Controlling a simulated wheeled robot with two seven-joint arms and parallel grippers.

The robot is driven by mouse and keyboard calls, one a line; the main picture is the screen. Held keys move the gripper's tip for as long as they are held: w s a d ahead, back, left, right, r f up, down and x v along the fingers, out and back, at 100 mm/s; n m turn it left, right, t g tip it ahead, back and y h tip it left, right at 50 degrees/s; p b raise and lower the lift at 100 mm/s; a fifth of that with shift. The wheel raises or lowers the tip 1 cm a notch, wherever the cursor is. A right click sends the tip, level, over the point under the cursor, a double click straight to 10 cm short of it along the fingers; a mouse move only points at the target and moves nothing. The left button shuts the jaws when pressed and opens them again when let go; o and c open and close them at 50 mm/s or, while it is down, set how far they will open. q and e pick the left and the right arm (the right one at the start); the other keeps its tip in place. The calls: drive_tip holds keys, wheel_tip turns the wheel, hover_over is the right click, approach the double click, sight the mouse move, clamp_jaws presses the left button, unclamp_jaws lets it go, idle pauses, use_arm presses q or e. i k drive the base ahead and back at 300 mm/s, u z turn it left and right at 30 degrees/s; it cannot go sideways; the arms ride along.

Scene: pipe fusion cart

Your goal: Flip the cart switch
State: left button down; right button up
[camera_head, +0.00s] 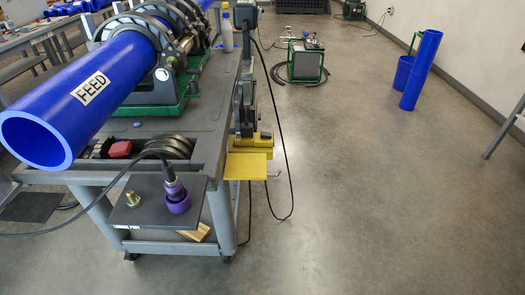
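The grey cart (192,128) stands at the left with a blue pipe (60,105) labelled FEED clamped in the fusion machine (150,85) on top. A dark plate (150,208) with a small white label juts from its near end. The plate carries a brass fitting (132,198) and a purple connector (178,197) with a black cable. A grey-green box (246,14) stands at the cart's far right corner. I cannot tell which part is the cart switch. Neither of my grippers shows in the head view.
A yellow bracket (249,163) sticks out from the cart's right side, with black cables hanging beside it. A green-framed unit (305,61) and upright blue pipe (421,70) stand farther back. The floor (375,190) right of the cart is clear.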

sight(267, 136)
drive_tip(key=k, duration=0.35)
drive_tip(key=z, duration=0.9)
drive_tip(key=i, duration=2.1)
drive_tip(key=u, duration=0.65)
